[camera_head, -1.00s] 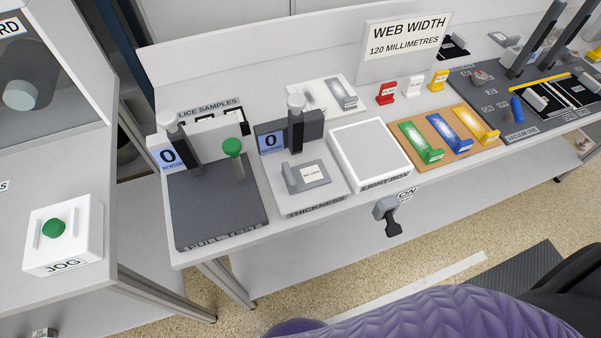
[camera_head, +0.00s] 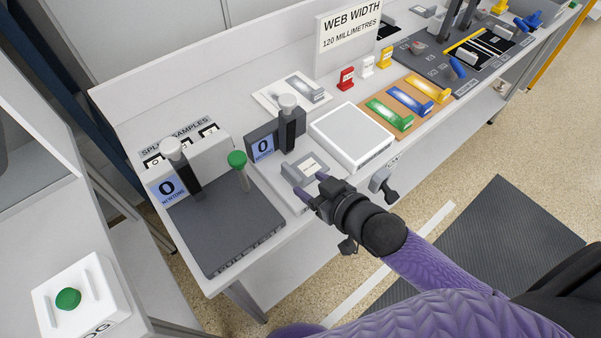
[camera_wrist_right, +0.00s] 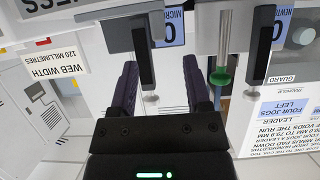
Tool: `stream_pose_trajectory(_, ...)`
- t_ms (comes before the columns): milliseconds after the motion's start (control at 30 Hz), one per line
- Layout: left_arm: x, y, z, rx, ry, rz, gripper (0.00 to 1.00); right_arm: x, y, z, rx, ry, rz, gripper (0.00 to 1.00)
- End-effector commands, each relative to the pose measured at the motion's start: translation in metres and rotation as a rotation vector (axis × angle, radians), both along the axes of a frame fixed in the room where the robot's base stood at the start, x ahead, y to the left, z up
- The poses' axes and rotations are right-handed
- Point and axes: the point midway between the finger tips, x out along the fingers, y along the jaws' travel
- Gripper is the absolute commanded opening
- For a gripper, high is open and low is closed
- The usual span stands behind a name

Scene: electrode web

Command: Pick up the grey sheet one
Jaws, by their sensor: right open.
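A light grey sheet-like piece with a small label (camera_head: 306,168) lies on the white thickness gauge (camera_head: 288,188). Another grey piece (camera_head: 305,89) lies on a white board (camera_head: 272,97) behind the gauge; I cannot read which is sheet one. My right gripper (camera_head: 311,187) is at the front edge of the thickness gauge, close to the labelled piece, with its two dark fingers apart and nothing seen between them. In the right wrist view, the open right gripper (camera_wrist_right: 160,88) shows, but neither grey piece is clear. My left gripper is out of view.
The dark gauge post (camera_head: 287,125) rises behind the labelled piece. A green knob (camera_head: 237,160) on a stem stands left, over the dark pull-test plate (camera_head: 232,225). The light box (camera_head: 352,135) is to the right. A dark lever (camera_head: 382,185) hangs at the bench front.

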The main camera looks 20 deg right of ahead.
Motion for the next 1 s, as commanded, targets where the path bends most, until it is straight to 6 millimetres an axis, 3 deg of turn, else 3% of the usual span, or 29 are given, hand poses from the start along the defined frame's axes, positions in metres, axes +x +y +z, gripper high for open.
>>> stream_pose_trajectory(367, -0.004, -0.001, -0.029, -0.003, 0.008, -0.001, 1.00, 0.058, 0.021, -0.030, -0.001, 0.002, -0.002, 0.62)
stream_pose_trajectory(600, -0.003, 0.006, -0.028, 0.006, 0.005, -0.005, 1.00, 0.063, 0.023, -0.029, -0.002, 0.003, -0.002, 0.62)
stream_pose_trajectory(667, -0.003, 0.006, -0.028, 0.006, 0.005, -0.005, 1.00, 0.062, 0.023, -0.029, -0.002, 0.003, -0.002, 0.53)
stream_pose_trajectory(900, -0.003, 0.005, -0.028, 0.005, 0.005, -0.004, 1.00, 0.062, 0.023, -0.029, -0.002, 0.003, -0.002, 0.02)
stream_pose_trajectory(1000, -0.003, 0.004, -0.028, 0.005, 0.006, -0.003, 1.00, 0.062, 0.023, -0.029, -0.002, 0.003, -0.002, 0.00)
